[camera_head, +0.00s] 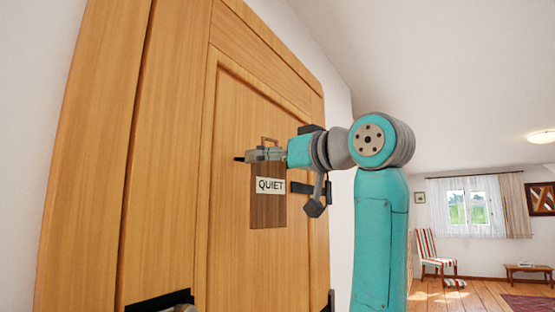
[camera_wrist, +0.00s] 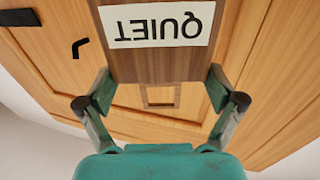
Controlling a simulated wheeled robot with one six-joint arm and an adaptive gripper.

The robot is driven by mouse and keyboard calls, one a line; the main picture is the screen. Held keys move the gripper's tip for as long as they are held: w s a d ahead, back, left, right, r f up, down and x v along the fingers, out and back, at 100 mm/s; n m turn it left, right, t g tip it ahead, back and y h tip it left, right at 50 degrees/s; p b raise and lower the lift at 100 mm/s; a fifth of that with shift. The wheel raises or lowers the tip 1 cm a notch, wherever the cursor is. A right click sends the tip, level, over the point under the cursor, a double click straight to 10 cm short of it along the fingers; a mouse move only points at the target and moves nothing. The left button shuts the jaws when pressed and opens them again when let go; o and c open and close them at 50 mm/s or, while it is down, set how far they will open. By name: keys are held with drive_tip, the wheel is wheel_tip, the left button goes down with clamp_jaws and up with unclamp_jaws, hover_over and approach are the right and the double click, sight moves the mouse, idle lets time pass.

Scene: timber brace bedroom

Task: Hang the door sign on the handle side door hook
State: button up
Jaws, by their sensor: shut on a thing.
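The door sign, a brown wooden board with a white QUIET label (camera_head: 270,185), hangs upright in front of the door in the head view. It has a small wooden loop at its top. My gripper (camera_head: 262,155) is shut on the upper part of the sign. In the wrist view the sign (camera_wrist: 157,67) appears upside down between my fingers (camera_wrist: 160,90), its loop towards the camera. A black L-shaped hook (camera_wrist: 80,47) is on the door to the left of the sign in that view, apart from it. I cannot tell which side hook it is.
The panelled wooden door (camera_head: 170,140) fills the left of the head view. Dark metal fittings (camera_head: 165,301) show at its bottom edge. Another black fitting (camera_wrist: 18,17) is at the wrist view's upper left. A striped chair (camera_head: 430,250) and small table (camera_head: 528,268) stand far off right.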

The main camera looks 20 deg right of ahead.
sight(237, 175)
drive_tip(key=shift+w+a+f, duration=0.2)
drive_tip(key=shift+w+a, duration=0.65)
drive_tip(key=shift+w, duration=0.3)
drive_tip(key=shift+w+a+f, duration=0.15)
drive_tip(key=shift+w+a, duration=0.65)
drive_tip(key=shift+w, duration=0.3)
drive_tip(key=shift+w+a+f, duration=0.35)
drive_tip(key=shift+w+f, duration=0.1)
drive_tip(key=shift+f, duration=0.25)
drive_tip(key=shift+f, duration=0.1)
drive_tip(key=o, duration=0.8)
drive_tip(key=v, duration=1.2)
drive_tip(key=shift+w+f, duration=0.1)
